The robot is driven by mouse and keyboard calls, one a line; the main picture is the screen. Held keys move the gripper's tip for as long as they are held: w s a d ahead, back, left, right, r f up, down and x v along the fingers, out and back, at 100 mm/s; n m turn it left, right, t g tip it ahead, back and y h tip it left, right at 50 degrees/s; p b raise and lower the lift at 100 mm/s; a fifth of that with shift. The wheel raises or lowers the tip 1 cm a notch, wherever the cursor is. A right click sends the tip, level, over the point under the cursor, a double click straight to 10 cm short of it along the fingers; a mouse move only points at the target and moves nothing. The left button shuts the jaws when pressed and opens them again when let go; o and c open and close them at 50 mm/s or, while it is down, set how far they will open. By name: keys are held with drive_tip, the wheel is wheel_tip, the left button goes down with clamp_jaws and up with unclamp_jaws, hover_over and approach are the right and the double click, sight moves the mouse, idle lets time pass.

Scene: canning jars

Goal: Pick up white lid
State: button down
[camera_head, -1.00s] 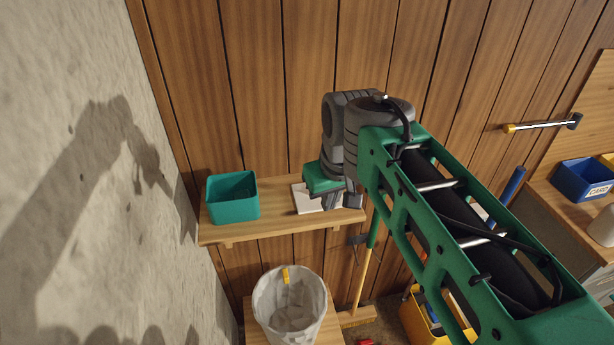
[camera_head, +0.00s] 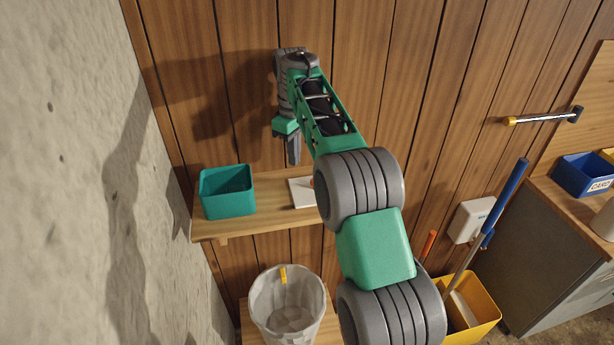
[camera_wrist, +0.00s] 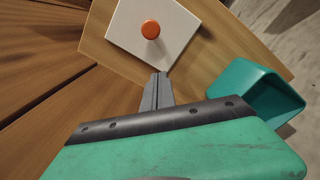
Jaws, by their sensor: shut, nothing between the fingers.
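The white lid (camera_wrist: 178,30) is a flat square with a round orange knob (camera_wrist: 150,29) in its middle. It lies on the wooden shelf, and in the head view the white lid (camera_head: 302,192) is partly hidden behind my arm. My gripper (camera_wrist: 159,76) is shut and empty, its fingertips showing just below the lid in the wrist view. In the head view my gripper (camera_head: 294,162) hangs above the shelf with its fingers pointing down, apart from the lid.
A teal open bin (camera_head: 228,192) stands on the wooden shelf (camera_head: 264,205), left of the lid. A grey bin with a liner (camera_head: 287,305) stands below. A concrete wall (camera_head: 70,180) is at left and wood panelling behind. A yellow bin (camera_head: 478,312) holds a blue-handled tool.

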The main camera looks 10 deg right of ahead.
sight(307, 185)
wheel_tip(307, 185, down, 4)
drive_tip(key=shift+r, duration=0.1)
drive_tip(key=s+d, duration=0.1)
drive_tip(key=s+d+p, duration=0.1)
drive_tip(key=s, duration=0.1)
drive_tip(key=shift+d+f, duration=0.4)
drive_tip(key=shift+w+f, duration=0.1)
